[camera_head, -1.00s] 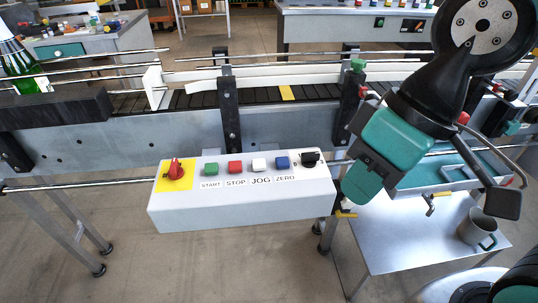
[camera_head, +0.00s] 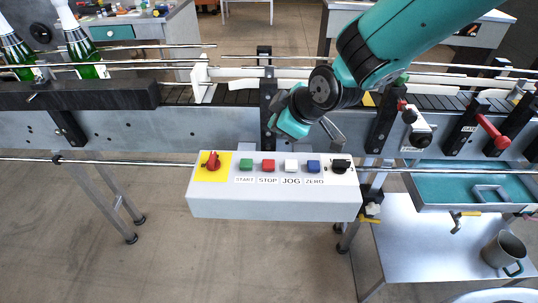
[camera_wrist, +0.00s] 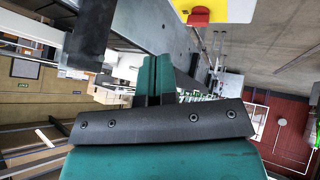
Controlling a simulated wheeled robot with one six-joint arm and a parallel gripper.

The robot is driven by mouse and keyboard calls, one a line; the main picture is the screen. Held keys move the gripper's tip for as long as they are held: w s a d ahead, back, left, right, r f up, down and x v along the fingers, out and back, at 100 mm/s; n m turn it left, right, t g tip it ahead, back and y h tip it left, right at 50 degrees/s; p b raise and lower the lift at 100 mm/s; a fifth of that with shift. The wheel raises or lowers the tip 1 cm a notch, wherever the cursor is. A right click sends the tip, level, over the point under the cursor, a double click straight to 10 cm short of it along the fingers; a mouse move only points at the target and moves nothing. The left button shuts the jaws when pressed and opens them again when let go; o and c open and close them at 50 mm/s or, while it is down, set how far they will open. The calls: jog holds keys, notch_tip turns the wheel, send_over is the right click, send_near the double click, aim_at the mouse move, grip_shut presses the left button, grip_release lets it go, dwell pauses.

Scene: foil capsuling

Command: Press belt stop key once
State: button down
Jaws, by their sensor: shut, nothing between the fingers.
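The control box (camera_head: 275,204) hangs at the front of the belt. My gripper (camera_head: 273,140) is shut and empty. It appears just above and behind the STOP key, apart from it as far as I can tell. In the wrist view my gripper (camera_wrist: 153,80) shows with the red switch (camera_wrist: 199,16) on its yellow plate at the top.
The conveyor (camera_head: 130,128) runs behind the box. Green bottles (camera_head: 86,52) stand at its left end. A metal side table (camera_head: 430,240) holds a mug (camera_head: 503,250). The floor in front is free.

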aim_at(268, 164)
jog(key=w+a+f+n+t, duration=0.1)
jog(key=w+a+f+n, duration=0.1)
jog(key=w+f, duration=0.1)
jog(key=shift+a, duration=0.3)
jog(key=shift+f+b, duration=2.75)
jog(key=shift+f, duration=1.6)
jog(key=shift+f+b, duration=0.45)
jog(key=shift+b, duration=0.05)
jog(key=shift+f+b, duration=0.5)
jog(key=shift+r, duration=0.1)
jog(key=shift+r+p, duration=0.6)
jog(key=shift+r, duration=0.25)
